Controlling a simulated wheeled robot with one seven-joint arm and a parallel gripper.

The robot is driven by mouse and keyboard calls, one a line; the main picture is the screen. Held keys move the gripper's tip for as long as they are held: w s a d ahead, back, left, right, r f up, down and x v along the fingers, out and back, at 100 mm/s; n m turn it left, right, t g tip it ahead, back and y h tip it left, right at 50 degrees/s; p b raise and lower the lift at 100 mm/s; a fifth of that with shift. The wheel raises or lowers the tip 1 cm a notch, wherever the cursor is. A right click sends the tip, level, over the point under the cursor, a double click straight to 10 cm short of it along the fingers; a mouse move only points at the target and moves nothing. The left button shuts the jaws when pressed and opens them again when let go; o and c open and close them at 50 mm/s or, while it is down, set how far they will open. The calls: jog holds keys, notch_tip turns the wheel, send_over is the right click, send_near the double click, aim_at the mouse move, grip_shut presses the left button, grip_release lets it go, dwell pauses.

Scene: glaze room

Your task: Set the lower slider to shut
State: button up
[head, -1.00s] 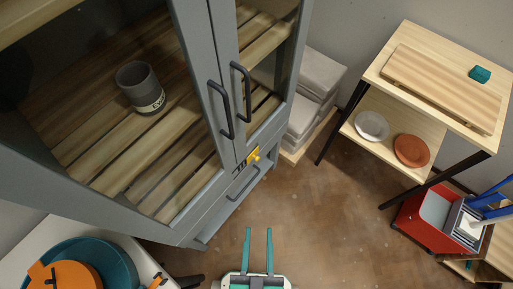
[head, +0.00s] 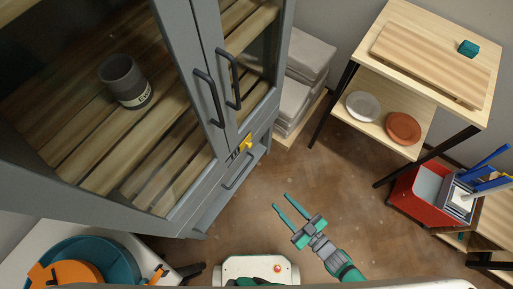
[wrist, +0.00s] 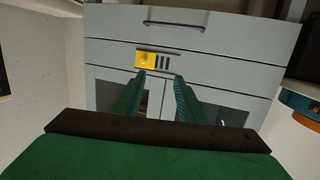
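A yellow slider (head: 247,143) is on the front of the grey cabinet (head: 185,213), below the two glass doors and above a drawer handle. In the head view it is at the right end of its dark-striped plate (head: 234,154). The wrist view shows the yellow slider (wrist: 146,60) at the left, beside dark stripes. Only one slider is visible. My gripper (head: 281,200) is open and empty, to the lower right of the slider and apart from it. In the wrist view, my gripper's (wrist: 159,75) fingers point towards the slider plate.
The cabinet doors have dark handles (head: 209,98) and a grey mug (head: 124,80) stands inside. A wooden shelf table (head: 362,62) with plates and a red crate (head: 414,205) stand at right. A white table (head: 47,233) is at lower left. Brown floor between is clear.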

jog(key=w+f+n+g+y, duration=0.1)
jog(key=w+n+y, duration=0.1)
jog(key=w, duration=0.7)
jog(key=n+g+y, duration=0.1)
jog(key=y, duration=0.1)
send_near(248, 144)
jog(key=x, duration=0.6)
jog(key=shift+w+f, duration=0.2)
jog(key=shift+w, duration=0.05)
grip_shut()
